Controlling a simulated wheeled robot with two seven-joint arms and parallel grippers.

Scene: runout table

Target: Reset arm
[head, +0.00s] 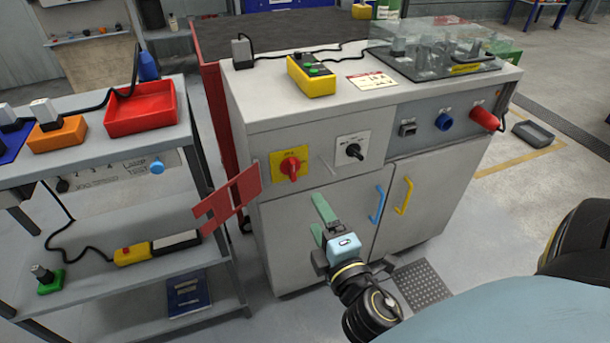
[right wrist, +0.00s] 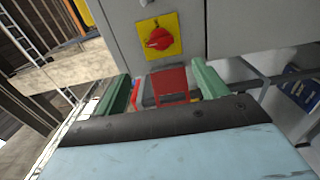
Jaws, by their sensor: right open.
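My right gripper (head: 317,213) is in front of the grey cabinet (head: 310,222), below its rotary switches. Its two green fingers are apart, with nothing visible between them in the head view. The right wrist view also shows the gripper (right wrist: 160,78) open, with a red panel (right wrist: 170,82) showing between the fingers; whether it touches them I cannot tell. A red switch on a yellow plate (head: 290,165) is up and left of the gripper; it also shows in the right wrist view (right wrist: 159,38). My left gripper is not in view.
A red notched plate (head: 245,188) stands out at the cabinet's left front corner. A black switch (head: 354,151), blue handle (head: 377,205) and yellow handle (head: 404,196) are on the front. A shelf with a red tray (head: 142,110) is left. Floor at right is partly clear.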

